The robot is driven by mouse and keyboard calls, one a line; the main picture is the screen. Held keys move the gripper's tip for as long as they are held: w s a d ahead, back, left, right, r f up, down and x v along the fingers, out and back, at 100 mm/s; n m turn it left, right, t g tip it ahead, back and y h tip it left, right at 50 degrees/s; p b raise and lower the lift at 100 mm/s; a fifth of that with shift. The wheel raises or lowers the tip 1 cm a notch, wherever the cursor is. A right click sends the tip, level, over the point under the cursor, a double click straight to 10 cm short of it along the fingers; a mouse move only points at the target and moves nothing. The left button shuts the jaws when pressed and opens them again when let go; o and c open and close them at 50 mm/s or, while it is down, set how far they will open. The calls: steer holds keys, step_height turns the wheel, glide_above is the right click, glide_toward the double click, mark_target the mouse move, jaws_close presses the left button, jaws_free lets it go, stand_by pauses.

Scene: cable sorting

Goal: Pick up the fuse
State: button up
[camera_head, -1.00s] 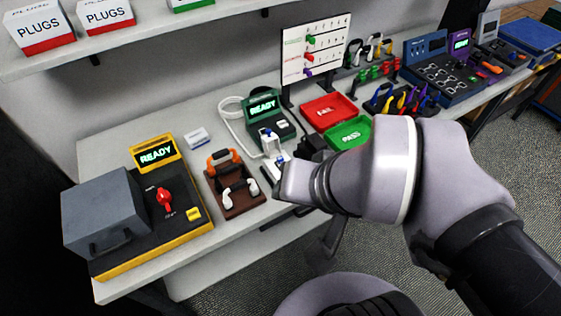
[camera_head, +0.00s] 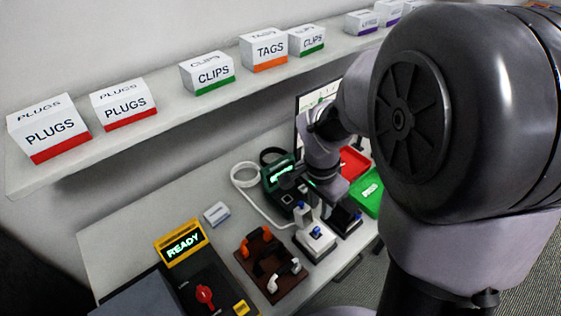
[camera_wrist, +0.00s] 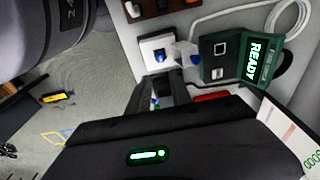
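I cannot pick out a fuse with certainty. A small pale, translucent piece with a blue top (camera_head: 300,211) stands by a white block (camera_head: 316,240) with a blue knob. The pale piece (camera_wrist: 185,53) also shows in the wrist view, between the white block (camera_wrist: 158,52) and the green tester (camera_wrist: 222,60). My gripper (camera_wrist: 160,93) shows below these, with a narrow gap between its dark fingers and nothing clearly held. In the head view it hangs over the bench by the green tester (camera_head: 279,180), its tips partly hidden.
A brown holder (camera_head: 272,284) with orange and white plugs stands left of the white block. The yellow READY unit (camera_head: 182,243), red tray (camera_head: 353,162) and green tray (camera_head: 363,194) are nearby. The shelf (camera_head: 170,130) with labelled boxes runs above. A white cable (camera_head: 246,197) loops behind the tester.

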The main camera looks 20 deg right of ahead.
mark_target(316, 229)
steer(key=f+b, duration=0.1)
steer(key=f, duration=0.3)
steer(key=f+b, duration=0.1)
steer(key=f, duration=0.3)
steer(key=f+b, duration=0.2)
steer(key=f, duration=0.1)
steer(key=shift+w+d+f, duration=0.25)
steer(key=shift+d+f, duration=0.05)
steer(key=shift+f, duration=0.1)
steer(key=shift+r, duration=0.1)
steer(key=shift+c, duration=0.3)
jaws_close()
